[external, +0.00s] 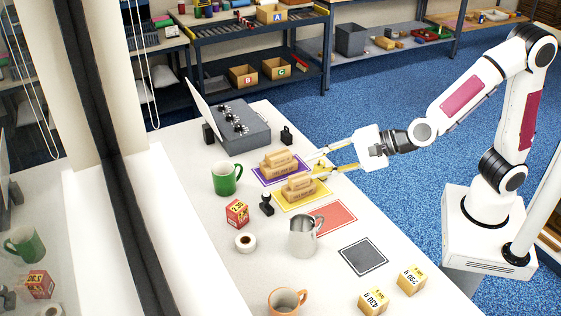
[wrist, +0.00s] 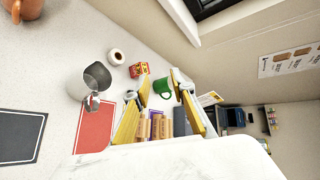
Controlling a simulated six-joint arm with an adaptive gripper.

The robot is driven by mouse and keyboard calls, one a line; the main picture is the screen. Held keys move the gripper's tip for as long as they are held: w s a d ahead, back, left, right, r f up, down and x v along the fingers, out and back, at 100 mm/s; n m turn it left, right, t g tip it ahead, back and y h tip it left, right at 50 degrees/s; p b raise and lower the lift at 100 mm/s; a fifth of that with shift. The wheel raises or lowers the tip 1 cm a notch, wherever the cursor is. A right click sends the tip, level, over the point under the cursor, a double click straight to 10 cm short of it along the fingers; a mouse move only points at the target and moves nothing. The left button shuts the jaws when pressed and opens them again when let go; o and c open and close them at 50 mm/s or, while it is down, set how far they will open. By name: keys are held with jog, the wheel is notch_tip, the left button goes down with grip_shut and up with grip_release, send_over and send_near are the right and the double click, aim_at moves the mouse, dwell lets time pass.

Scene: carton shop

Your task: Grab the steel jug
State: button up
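The steel jug (external: 303,237) stands upright on the table near the left edge of the red mat. In the wrist view the jug (wrist: 96,77) is at the left, with its handle toward the red mat. My gripper (external: 318,162) is open above the right side of the purple and yellow mats, near the bundles of tan rolls. It is apart from the jug, which is nearer the external camera. In the wrist view the two fingers (wrist: 160,95) are spread wide, with the tan rolls showing between and beyond them. Nothing is visibly held.
Near the jug are a red mat (external: 334,217), a grey mat (external: 362,257), a tape roll (external: 245,242), a dark stamp (external: 266,204) and a red box (external: 237,212). A green mug (external: 226,179), an orange mug (external: 287,302) and two small cartons (external: 411,279) stand farther off.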

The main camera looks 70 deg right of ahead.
jog(key=f+m+h, duration=0.2)
jog(key=f+m, duration=0.1)
jog(key=m, duration=0.1)
jog(key=a+f+m+t+h, duration=0.1)
jog(key=f+m+h, duration=0.2)
jog(key=f+m, duration=0.1)
jog(key=f+m+t+h, duration=0.1)
jog(key=f+m+h, duration=0.2)
jog(key=m, duration=0.1)
jog(key=shift+s+a+f+m, duration=0.2)
jog(key=shift+a+f+m, duration=0.1)
jog(key=shift+a+m, duration=0.1)
jog(key=shift+s+d+f+m+t+h, duration=0.1)
jog(key=shift+s+f+m+h, duration=0.25)
jog(key=shift+s+m+h, duration=0.45)
jog(key=shift+s+d+f+m+t+h, duration=0.1)
jog(key=shift+s+f+m+h, duration=0.4)
jog(key=shift+s, duration=0.5)
jog(key=shift+s+d+f+m+t+h, duration=0.1)
jog(key=shift+s+f+m+h, duration=0.15)
jog(key=shift+s+m+h, duration=0.55)
jog(key=shift+s+f, duration=0.1)
jog(key=shift+f, duration=0.05)
jog(key=shift+f, duration=1)
jog(key=shift+f, duration=0.15)
